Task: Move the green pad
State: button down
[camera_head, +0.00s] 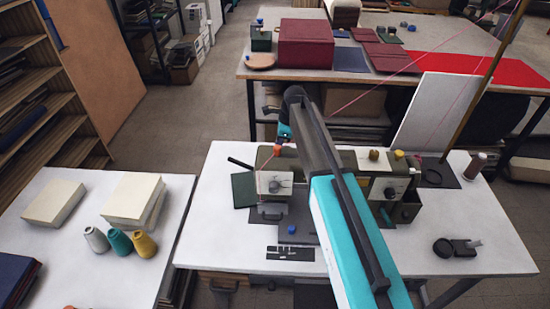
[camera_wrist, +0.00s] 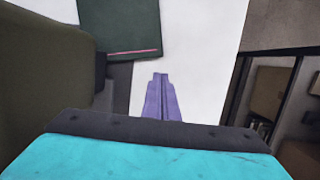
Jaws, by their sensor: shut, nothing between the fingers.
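The green pad (camera_head: 244,190) is a flat, dark green rectangle on the white sewing table (camera_head: 225,240), at the left end of the sewing machine. In the wrist view the pad (camera_wrist: 120,30) shows at the top, cut off by the frame, with a pink line along its near edge. My gripper (camera_wrist: 160,78) has its purple fingers together with nothing between them. Its tips point toward the white tabletop, just below and right of the pad in that picture, apart from it. In the head view my arm hides the fingers.
The olive sewing machine (camera_head: 268,158) stands right of the pad; its dark body (camera_wrist: 45,75) fills the left of the wrist view. A black rod (camera_head: 240,163) lies just behind the pad. Left, another white table (camera_head: 75,210) holds cream blocks and thread cones. Bare tabletop lies before the pad.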

jog(key=shift+b+v, duration=0.5)
jog(key=shift+v, duration=1.55)
jog(key=a+f+m+h, duration=0.1)
jog(key=a+f, duration=0.1)
jog(key=a, duration=0.1)
jog(key=a+f+m+h, duration=0.1)
jog(key=a+f, duration=0.2)
jog(key=a, duration=0.1)
jog(key=a+f+m+h, duration=0.2)
jog(key=a, duration=0.1)
jog(key=shift+a+f+b, duration=0.25)
jog(key=shift+f+b, duration=0.05)
jog(key=shift+b, duration=0.05)
jog(key=shift+n+h, duration=0.4)
jog(key=shift+n, duration=0.5)
jog(key=s+a+f, duration=0.1)
jog(key=s+a, duration=0.1)
jog(key=a, duration=0.2)
jog(key=s+a+f, duration=0.1)
jog(key=s+a, duration=0.1)
jog(key=a, duration=0.2)
jog(key=s+a+f, duration=0.2)
jog(key=a, duration=0.2)
jog(key=shift+s+a, duration=0.25)
jog(key=shift+a, duration=0.15)
